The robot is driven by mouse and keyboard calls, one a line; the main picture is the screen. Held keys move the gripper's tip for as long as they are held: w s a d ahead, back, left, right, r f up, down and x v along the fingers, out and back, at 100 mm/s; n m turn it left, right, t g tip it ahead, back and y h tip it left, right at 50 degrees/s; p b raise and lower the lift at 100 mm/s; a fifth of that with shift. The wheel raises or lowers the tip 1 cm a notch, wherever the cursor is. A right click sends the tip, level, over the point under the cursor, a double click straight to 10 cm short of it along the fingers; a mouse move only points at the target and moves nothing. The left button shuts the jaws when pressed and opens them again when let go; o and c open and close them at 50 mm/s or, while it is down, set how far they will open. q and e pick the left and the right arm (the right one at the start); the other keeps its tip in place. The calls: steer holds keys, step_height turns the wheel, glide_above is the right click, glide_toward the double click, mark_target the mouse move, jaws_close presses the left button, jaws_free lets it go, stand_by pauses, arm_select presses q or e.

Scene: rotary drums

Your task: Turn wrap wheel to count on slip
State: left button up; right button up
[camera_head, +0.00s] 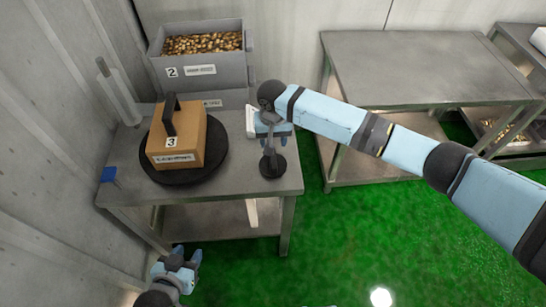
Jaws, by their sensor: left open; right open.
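A dark round wheel (205,173) lies flat on the grey metal table (232,185). A tan box (188,145) with a black handle stands on the wheel. Its front has a white tag with "3" and a white label too small to read. My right gripper (270,133) is at the table's right side, directly over a small dark stand with a round base (273,165); whether it touches the stand I cannot tell. A white piece (246,123) shows beside it, partly hidden. My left gripper (183,264) is open, low in front of the table, away from the wheel.
A grey bin (205,72) marked "2", full of brownish pieces, stands behind the table. A pale upright roll (120,95) stands at the back left. A blue piece (108,174) sits on the left edge. An empty metal table (415,65) stands right; green floor (345,235) is clear.

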mark_target(273, 158)
step_height(273, 158, down, 9)
steer(key=shift+f, duration=0.15)
jaws_close()
